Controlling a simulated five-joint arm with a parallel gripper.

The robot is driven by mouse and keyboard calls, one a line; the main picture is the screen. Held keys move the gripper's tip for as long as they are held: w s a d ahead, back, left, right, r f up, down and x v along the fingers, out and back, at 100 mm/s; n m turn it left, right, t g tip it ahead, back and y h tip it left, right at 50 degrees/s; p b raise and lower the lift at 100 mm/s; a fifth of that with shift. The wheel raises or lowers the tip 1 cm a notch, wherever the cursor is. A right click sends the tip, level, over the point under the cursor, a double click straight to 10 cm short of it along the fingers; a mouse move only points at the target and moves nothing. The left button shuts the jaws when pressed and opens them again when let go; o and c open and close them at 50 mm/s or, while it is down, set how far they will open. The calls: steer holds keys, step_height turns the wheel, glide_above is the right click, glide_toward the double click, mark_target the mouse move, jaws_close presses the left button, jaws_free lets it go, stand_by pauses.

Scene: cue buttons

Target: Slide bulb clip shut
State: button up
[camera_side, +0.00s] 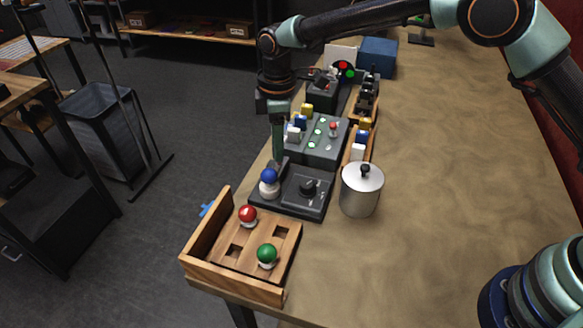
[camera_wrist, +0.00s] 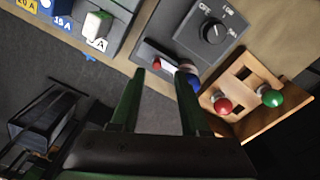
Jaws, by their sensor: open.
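A dark box with a black rotary knob (camera_side: 308,187) holds a blue bulb (camera_side: 268,175) on a pale round base at its left side. In the wrist view the knob (camera_wrist: 213,32) has printed labels, one reading OFF. The blue bulb (camera_wrist: 193,80) is partly hidden behind my right finger there. A small slot with red and white parts (camera_wrist: 162,65) lies on the box edge beyond my fingertips; I cannot tell if it is the clip. My gripper (camera_side: 279,155) is open and empty, pointing down just above and behind the bulb; its fingers (camera_wrist: 163,76) are apart.
A wooden tray (camera_side: 218,262) with a red bulb (camera_side: 247,215) and a green bulb (camera_side: 267,254) stands in front. A metal pot (camera_side: 360,192) stands right of the box. A grey switch panel (camera_side: 325,150) is behind.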

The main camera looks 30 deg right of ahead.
mark_target(279, 166)
step_height(279, 166, up, 9)
steer(key=shift+s, duration=0.15)
stand_by(0.4)
steer(key=s+d+r+m+t, duration=0.1)
steer(key=s+d+r+m, duration=0.2)
steer(key=d+r, duration=0.3)
steer(key=s+d+r+m+t, duration=0.1)
steer(key=s+d+r+m, duration=0.3)
steer(key=d, duration=0.4)
steer(key=s+d+f+m+t, duration=0.3)
steer(key=s+d+m, duration=0.4)
steer(key=s+d, duration=0.3)
steer(key=s, duration=0.3)
steer(key=shift+s, duration=0.25)
